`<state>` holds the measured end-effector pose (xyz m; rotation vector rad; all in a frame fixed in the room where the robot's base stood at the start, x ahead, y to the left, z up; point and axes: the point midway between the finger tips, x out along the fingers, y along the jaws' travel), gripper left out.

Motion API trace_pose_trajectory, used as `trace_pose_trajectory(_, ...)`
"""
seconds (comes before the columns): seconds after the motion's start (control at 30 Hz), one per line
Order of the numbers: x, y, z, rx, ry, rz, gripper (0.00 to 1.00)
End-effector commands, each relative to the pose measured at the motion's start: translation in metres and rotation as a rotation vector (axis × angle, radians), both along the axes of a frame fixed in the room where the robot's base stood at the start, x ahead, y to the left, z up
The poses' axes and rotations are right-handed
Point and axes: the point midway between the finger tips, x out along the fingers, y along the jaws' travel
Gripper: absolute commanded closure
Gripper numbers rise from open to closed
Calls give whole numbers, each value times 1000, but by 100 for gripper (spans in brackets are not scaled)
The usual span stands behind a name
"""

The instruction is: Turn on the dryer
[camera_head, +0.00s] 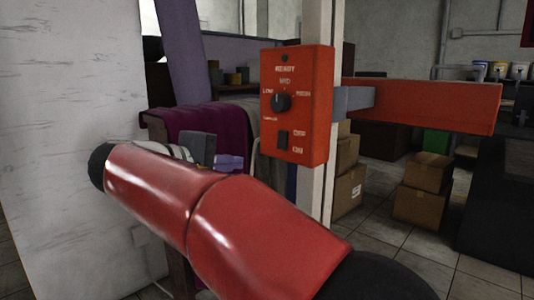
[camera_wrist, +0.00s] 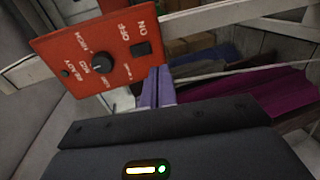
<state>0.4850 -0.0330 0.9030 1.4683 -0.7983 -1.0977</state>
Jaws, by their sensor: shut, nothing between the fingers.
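The dryer's red control box (camera_head: 319,105) is fixed to a pale upright post. It carries a black round knob (camera_head: 280,102) among LOW, MED and HIGH marks, and a black rocker switch (camera_head: 283,141) beside OFF and ON below it. The small round READY light (camera_head: 285,58) looks dark. My gripper (camera_head: 229,162) is low and left of the box, its purple fingers together and empty. In the wrist view, the fingertips (camera_wrist: 159,72) are just below the switch (camera_wrist: 142,48); I cannot tell whether they touch the box. Which side of the rocker is pressed is unclear.
A red horizontal bar (camera_head: 430,103) reaches right from the post on a grey bracket. Dark red cloth (camera_head: 205,118) lies behind my gripper. A white panel (camera_head: 60,130) stands at the left. Cardboard boxes (camera_head: 422,188) sit on the tiled floor behind the post.

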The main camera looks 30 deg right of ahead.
Motion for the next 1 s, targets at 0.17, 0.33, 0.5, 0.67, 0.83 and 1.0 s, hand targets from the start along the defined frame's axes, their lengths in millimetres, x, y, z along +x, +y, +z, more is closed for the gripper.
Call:
trace_pose_trajectory(0.17, 11, 10, 16, -72, -38, -16, 100)
trace_pose_trajectory(0.33, 11, 11, 18, -80, -42, -18, 100)
trace_pose_trajectory(0.5, 11, 11, 17, -79, -41, -18, 100)
trace_pose_trajectory(0.67, 14, 2, 16, -79, -41, -20, 100)
trace_pose_trajectory(0.83, 23, -26, 12, -79, -40, -22, 100)
trace_pose_trajectory(1.0, 36, -61, 8, -78, -39, -21, 100)
